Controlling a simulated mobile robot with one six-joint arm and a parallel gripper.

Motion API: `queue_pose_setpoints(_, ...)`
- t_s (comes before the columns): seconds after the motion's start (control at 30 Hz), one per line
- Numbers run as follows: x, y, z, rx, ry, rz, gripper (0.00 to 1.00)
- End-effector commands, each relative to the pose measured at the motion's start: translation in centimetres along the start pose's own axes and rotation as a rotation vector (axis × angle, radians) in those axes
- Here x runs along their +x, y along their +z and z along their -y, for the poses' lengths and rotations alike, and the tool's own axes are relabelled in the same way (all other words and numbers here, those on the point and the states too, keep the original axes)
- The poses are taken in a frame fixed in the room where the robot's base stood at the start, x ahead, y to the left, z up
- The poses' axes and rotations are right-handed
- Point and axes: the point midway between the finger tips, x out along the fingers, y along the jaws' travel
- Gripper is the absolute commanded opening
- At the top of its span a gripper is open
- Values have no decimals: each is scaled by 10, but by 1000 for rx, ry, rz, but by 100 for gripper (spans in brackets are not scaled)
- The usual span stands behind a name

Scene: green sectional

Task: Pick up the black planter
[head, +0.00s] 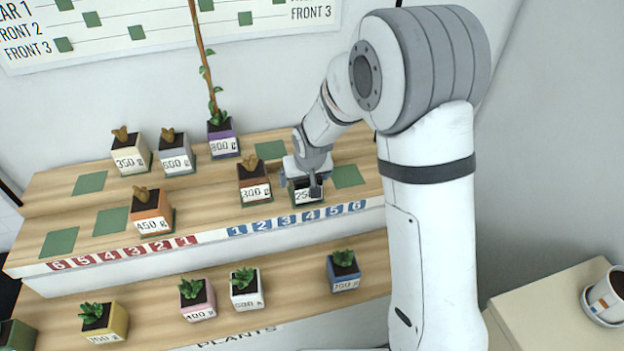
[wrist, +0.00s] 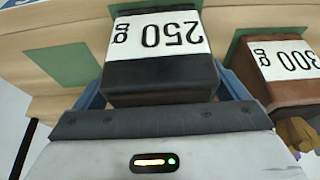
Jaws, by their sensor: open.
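The black planter (wrist: 158,72), labelled 250 g, stands on the upper wooden shelf. In the head view the black planter (head: 301,199) is mostly hidden behind my gripper (head: 304,180). In the wrist view my gripper (wrist: 165,95) is open, with one blue finger on each side of the planter. I cannot tell whether either finger touches it.
The brown 300 g planter (head: 254,184) stands close beside the black one. A green square (head: 346,176) lies bare on its other side. Several other planters stand along the shelves, including a purple one (head: 222,140) with a tall stem. A side table (head: 556,310) stands at right.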

Motion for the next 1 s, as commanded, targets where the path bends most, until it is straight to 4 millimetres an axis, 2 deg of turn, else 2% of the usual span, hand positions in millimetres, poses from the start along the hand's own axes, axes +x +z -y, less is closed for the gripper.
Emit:
queue_pose_setpoints(0.1,6,0,0,-1,1,0,94)
queue_pose_setpoints(0.33,7,0,0,-1,0,-1,94)
queue_pose_setpoints(1.0,7,0,1,-2,0,-1,39)
